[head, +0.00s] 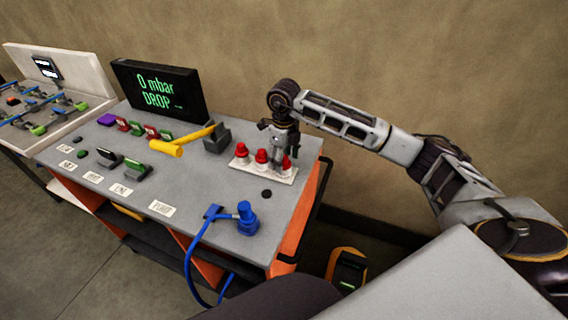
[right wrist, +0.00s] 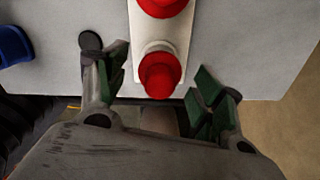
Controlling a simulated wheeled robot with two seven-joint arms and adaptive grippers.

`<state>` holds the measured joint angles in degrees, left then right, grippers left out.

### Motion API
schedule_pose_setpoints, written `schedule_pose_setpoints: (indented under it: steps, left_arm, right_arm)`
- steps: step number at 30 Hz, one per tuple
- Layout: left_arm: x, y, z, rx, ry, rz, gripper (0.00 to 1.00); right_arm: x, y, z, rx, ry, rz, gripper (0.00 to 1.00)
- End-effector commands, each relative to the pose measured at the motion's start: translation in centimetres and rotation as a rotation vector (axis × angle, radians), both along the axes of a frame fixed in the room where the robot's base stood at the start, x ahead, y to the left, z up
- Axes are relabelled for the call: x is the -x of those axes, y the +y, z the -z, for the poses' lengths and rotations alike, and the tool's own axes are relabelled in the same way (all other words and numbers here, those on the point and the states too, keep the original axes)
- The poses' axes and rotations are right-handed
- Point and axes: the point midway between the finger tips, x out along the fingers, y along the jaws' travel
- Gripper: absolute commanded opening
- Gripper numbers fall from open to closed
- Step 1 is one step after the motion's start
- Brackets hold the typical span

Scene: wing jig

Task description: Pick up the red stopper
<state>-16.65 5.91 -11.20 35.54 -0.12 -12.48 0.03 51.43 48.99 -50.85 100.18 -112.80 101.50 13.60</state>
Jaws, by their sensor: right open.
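Three red stoppers stand in a row on a white rack (head: 262,172) at the right end of the grey table. The rightmost red stopper (head: 286,163) is right under my right gripper (head: 281,142). In the right wrist view this red stopper (right wrist: 160,76) shows between the two green-padded fingers, with a gap on each side. The right gripper is open and points down, with nothing held. A second red stopper (right wrist: 162,5) shows partly at the top of the right wrist view. My left gripper is not in view.
The other stoppers (head: 261,157) (head: 241,150) stand close beside. A yellow-handled valve (head: 166,148), a black display (head: 158,90) and a blue fitting with a hose (head: 247,220) are on the table (head: 205,190). A wall is behind.

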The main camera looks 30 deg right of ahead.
Motion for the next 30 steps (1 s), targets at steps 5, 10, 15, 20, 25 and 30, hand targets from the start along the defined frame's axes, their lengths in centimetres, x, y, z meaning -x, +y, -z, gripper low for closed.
schedule_pose_setpoints:
  steps: [5,10,15,20,25,30]
  left_arm:
    - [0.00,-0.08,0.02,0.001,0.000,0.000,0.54]
    - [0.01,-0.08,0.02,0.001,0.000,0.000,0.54]
    - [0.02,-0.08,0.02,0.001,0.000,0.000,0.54]
    - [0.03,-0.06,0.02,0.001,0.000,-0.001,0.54]
    - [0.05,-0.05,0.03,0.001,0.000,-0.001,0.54]
    - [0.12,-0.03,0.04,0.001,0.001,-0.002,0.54]
  right_arm:
    - [0.00,0.01,0.00,0.000,0.000,0.000,0.68]
    - [0.00,0.01,-0.02,0.000,0.000,0.000,0.68]
    - [-0.01,0.02,-0.02,0.000,0.000,0.000,0.47]
    - [-0.01,0.02,-0.03,0.000,0.000,0.000,0.27]
    - [-0.02,0.01,-0.04,0.000,-0.001,0.000,0.20]
    - [-0.03,0.00,-0.14,0.000,-0.001,0.000,0.20]
